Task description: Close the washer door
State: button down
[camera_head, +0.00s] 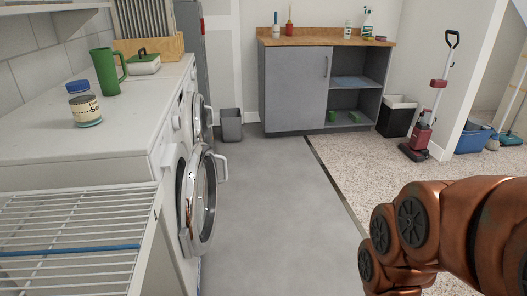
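The nearer white front-loading machine (150,180) stands at the left. Its round door (211,203), with a chrome rim and a white handle on its right side, is swung out from the front and stands open. A second round door (199,122) shows behind it on the farther machine; I cannot tell whether it is fully shut. Which machine is the washer is not clear. My copper-coloured arm is at the lower right, apart from the doors, and my gripper is out of view.
A white wire rack (75,240) is at the lower left. A green mug (106,72) and a jar (84,105) stand on the machine tops. The grey floor (275,200) right of the doors is clear. A grey bin (231,125) and cabinet (292,87) stand beyond.

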aim_at(193, 245)
jog(key=z, duration=0.2)
jog(key=i, duration=0.75)
jog(key=u, duration=2.3)
